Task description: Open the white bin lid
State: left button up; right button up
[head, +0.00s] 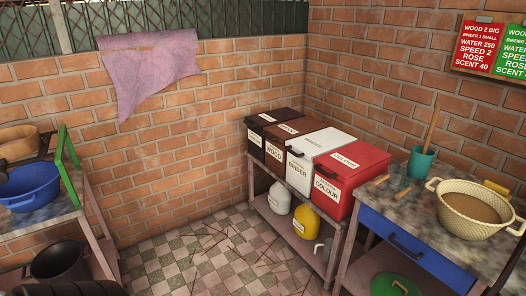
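The white bin (303,172) stands in a row of bins on a low rack beside the brick wall. Its front label reads BINDER and its flat white lid (325,138) lies shut on top. The white bin is between the brown bin (274,149) on its left and the red bin (335,189) on its right. Neither of my grippers shows in the head view.
A black bin (255,134) ends the row. The right table (405,205) carries a teal cup (420,162) and a woven basket (468,226). The left table holds a blue basin (30,190). The checkered floor (190,255) between is open, strewn with thin sticks.

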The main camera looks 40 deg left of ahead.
aim_at(311, 146)
jog(key=u, duration=1.2)
jog(key=i+j, duration=0.2)
jog(key=i, duration=0.25)
jog(key=i+j, duration=0.25)
jog(key=i, duration=0.15)
jog(key=i+j, duration=0.2)
jog(key=i, duration=0.25)
jog(key=u, duration=0.05)
